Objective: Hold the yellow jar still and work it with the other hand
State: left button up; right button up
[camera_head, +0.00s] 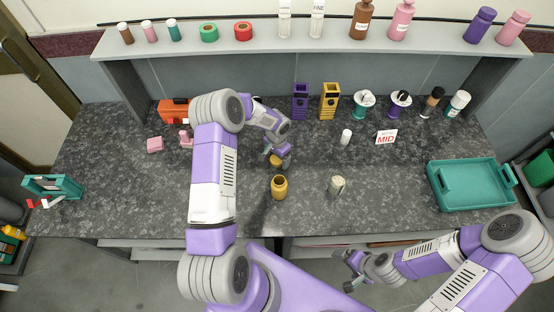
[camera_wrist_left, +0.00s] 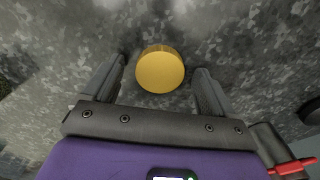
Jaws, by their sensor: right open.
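The yellow jar (camera_head: 279,188) stands upright on the counter near its front edge, and its top looks open. A round yellow lid (camera_head: 276,160) is just behind the jar, under my left gripper (camera_head: 277,154). In the left wrist view the lid (camera_wrist_left: 160,70) lies between the two fingers of my left gripper (camera_wrist_left: 161,72), with a gap on each side. That gripper is open, and the jar is outside its wrist view. My right gripper (camera_head: 350,270) is open and empty, low in front of the counter's front edge, away from the jar.
A pale ribbed jar (camera_head: 337,185) stands right of the yellow jar. A white bottle (camera_head: 346,137) and a MID sign (camera_head: 386,137) are farther back. A teal tray (camera_head: 470,185) is at the right. The counter between pale jar and tray is clear.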

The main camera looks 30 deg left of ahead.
aim_at(277, 159)
pick_arm(q)
jog(key=c, duration=1)
jog(key=shift+r, duration=0.1)
jog(key=shift+c, duration=0.2)
notch_tip(277, 159, up, 10)
